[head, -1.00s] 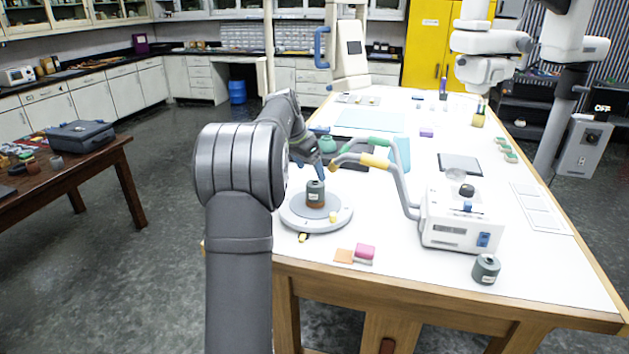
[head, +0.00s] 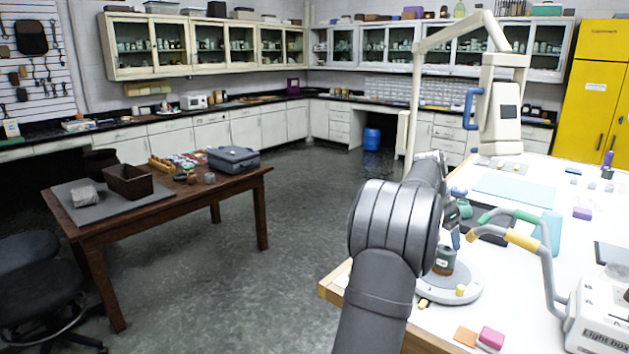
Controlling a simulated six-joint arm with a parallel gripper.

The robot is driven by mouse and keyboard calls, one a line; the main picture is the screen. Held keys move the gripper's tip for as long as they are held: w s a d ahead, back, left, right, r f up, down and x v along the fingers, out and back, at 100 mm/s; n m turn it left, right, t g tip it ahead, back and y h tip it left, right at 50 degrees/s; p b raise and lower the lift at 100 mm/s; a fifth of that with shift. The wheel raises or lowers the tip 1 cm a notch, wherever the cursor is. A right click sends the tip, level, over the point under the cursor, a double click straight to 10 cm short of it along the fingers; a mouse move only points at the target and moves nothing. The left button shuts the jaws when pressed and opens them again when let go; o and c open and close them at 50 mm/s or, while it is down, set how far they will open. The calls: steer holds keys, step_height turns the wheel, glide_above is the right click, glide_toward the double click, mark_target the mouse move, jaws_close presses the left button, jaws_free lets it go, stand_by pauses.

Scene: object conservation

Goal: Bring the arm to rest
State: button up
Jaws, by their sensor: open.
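My arm rises from the bottom of the head view and bends away over the white bench (head: 520,190). My gripper (head: 455,238) is at its far end, mostly hidden behind my own arm links. It is open, just above a dark grey and brown jar (head: 444,264). The jar stands upright on a round pale grey platform (head: 468,290), and its left part is hidden by my arm. A gap between fingers and jar cannot be made out.
A light box (head: 600,310) with bent grey arms stands right of the platform. A pink block (head: 490,338) and an orange pad (head: 466,336) lie in front. A brown table (head: 160,215) with a grey case (head: 233,158) stands left, across open floor.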

mark_target(450, 247)
steer(key=x, duration=0.8)
steer(key=shift+d+f, duration=0.1)
steer(key=shift+f, duration=0.25)
step_height(450, 247, up, 3)
steer(key=shift+r, duration=0.65)
